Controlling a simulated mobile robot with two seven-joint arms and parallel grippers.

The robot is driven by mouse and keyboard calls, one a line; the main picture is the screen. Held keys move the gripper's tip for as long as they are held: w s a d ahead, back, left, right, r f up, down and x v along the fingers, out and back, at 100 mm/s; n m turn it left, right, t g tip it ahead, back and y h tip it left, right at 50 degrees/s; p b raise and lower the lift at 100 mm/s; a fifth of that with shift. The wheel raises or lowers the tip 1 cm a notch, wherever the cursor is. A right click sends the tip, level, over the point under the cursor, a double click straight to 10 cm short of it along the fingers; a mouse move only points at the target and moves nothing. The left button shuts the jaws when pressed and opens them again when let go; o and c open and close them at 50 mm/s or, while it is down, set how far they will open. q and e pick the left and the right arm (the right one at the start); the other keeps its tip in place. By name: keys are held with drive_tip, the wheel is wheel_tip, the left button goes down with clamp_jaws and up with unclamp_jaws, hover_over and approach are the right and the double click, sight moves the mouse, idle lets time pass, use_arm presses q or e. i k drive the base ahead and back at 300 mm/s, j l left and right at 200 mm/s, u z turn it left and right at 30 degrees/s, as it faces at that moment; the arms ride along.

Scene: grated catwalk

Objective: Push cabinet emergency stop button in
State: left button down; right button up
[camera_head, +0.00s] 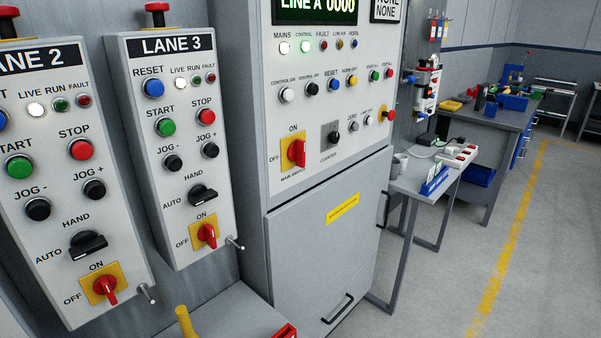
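The grey control cabinet (350,255) stands in the middle of the head view, with a sloped panel of lamps and buttons above its door. A red mushroom-shaped button (388,115) with a bit of yellow around it sits at the panel's right edge; it looks like the cabinet emergency stop. It is small and seen at an angle, so I cannot tell whether it is pressed in. A red main switch (296,152) on a yellow plate sits at the panel's lower left. Neither of my grippers is in view.
Lane 2 box (60,215) and Lane 3 box (180,225) stand at left, each with a red mushroom button on top. A small table (408,182) stands right of the cabinet, a workbench (500,118) behind it. The floor (430,280) at right is clear.

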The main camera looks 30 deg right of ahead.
sight(391, 115)
drive_tip(key=z, duration=1.6)
